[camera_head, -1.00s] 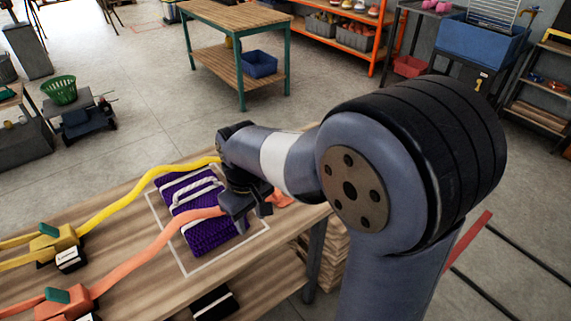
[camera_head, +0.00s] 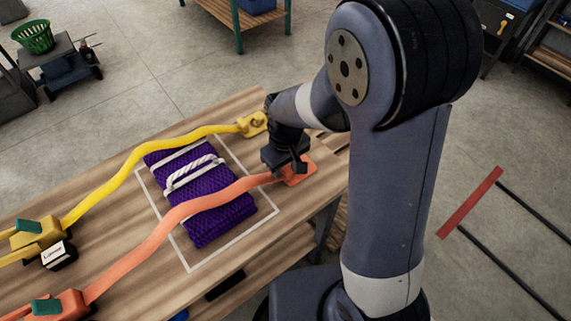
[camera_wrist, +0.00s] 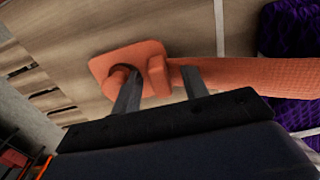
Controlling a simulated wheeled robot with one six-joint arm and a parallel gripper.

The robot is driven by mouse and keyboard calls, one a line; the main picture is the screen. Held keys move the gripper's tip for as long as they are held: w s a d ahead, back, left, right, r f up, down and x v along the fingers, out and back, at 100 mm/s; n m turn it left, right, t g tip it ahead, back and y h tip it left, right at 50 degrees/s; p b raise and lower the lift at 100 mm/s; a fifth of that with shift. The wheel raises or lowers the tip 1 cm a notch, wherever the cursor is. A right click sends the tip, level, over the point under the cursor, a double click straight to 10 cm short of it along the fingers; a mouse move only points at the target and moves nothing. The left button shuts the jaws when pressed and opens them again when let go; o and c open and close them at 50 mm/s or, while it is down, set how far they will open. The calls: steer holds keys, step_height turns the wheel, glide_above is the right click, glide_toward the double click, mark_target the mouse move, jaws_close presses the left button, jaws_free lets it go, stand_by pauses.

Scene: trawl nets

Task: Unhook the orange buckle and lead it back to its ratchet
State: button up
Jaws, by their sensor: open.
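The orange buckle (camera_head: 303,172) is a flat plate at the right end of the table. In the wrist view, the buckle (camera_wrist: 150,50) has a round peg at its left and a raised crossbar where the orange strap (camera_wrist: 250,72) begins. My gripper (camera_wrist: 161,80) is open just above it, one finger on each side of the crossbar. In the head view, my gripper (camera_head: 292,168) partly hides the buckle. The orange strap (camera_head: 170,217) runs left across the purple net (camera_head: 225,210) to the orange ratchet (camera_head: 62,304) with its green handle. I cannot tell whether the fingers touch the buckle.
A yellow strap (camera_head: 120,172) runs behind the orange one, from a yellow buckle (camera_head: 255,123) to a yellow ratchet (camera_head: 35,235). A white outline (camera_head: 205,262) surrounds the net on the wooden table (camera_head: 140,290). The table's right edge is close to my gripper.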

steer(key=shift+c, duration=0.3)
jaws_close()
steer(key=shift+w+d, duration=0.25)
steer(key=shift+d, duration=0.15)
steer(key=shift+r, duration=0.25)
stand_by(0.4)
steer(key=shift+r+p, duration=0.4)
steer(key=shift+p, duration=0.1)
steer(key=shift+r+p, duration=2.05)
steer(key=shift+r, duration=0.45)
